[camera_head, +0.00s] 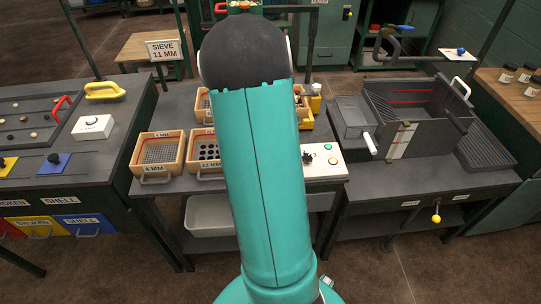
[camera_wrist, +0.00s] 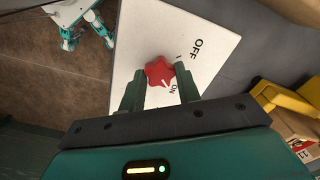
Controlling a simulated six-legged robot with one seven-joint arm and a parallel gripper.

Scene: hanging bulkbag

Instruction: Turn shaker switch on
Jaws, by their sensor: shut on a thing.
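In the wrist view, a red lobed knob (camera_wrist: 159,70) stands on a white panel (camera_wrist: 150,28) marked OFF and ON. The OFF label lies to the upper right of the knob and the ON label to its lower right. My gripper (camera_wrist: 160,80) is at the knob, with one dark green finger on each side, shut on it. A small pale mark shows near the knob's lower edge, but I cannot tell surely where the knob points. In the head view, my teal arm hides the gripper and the red knob.
A grey metal bin (camera_head: 415,105) is on the right table. In the wrist view, a yellow part (camera_wrist: 285,100) and a wooden box (camera_wrist: 298,140) are close on the right.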

